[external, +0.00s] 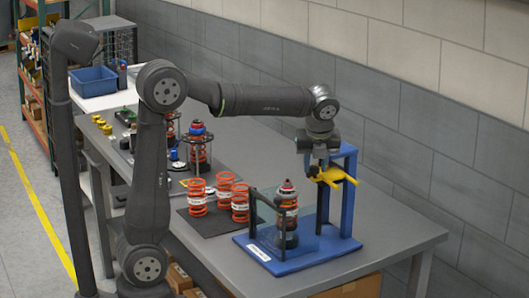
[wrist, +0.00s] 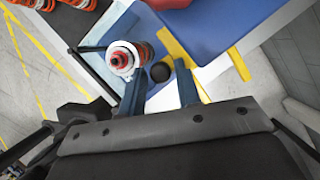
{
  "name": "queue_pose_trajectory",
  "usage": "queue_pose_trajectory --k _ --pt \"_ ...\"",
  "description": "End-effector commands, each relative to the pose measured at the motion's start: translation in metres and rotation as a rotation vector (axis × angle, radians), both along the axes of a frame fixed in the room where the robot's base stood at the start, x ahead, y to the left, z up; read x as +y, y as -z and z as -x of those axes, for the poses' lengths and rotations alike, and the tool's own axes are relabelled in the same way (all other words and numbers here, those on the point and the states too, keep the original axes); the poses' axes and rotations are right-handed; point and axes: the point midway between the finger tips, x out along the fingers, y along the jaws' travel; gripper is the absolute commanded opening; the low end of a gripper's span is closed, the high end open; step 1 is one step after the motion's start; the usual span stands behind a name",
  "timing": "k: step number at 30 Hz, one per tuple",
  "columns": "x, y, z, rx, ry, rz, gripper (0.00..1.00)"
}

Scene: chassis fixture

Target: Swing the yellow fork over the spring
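The yellow fork (external: 338,176) is attached at the blue post on the right of the blue fixture, out to the right of the spring; its yellow arms (wrist: 176,47) also show in the wrist view. The orange-red spring (external: 289,203) stands upright around a damper on the fixture base; from above, its top end (wrist: 122,60) shows left of my fingers. My gripper (external: 312,168) points down beside the fork. In the wrist view its two blue fingers (wrist: 160,80) are apart, with a round black knob (wrist: 160,72) between their tips. Contact with the knob cannot be told.
The blue base (external: 305,258) has a dark upright frame and a clear panel beside the spring. Several loose orange springs (external: 225,190) stand on a dark mat to the left. Another spring assembly (external: 198,150) stands behind them. The table's right front corner is clear.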

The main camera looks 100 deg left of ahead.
Motion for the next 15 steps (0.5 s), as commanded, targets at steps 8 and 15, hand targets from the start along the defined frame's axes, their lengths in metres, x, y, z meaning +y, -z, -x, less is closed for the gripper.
queue_pose_trajectory --k 8,15 --pt "-0.0002 -0.0002 -0.0002 0.0 0.0 0.0 0.0" --pt "-0.0002 -0.0004 0.001 0.0 0.01 0.0 0.0"
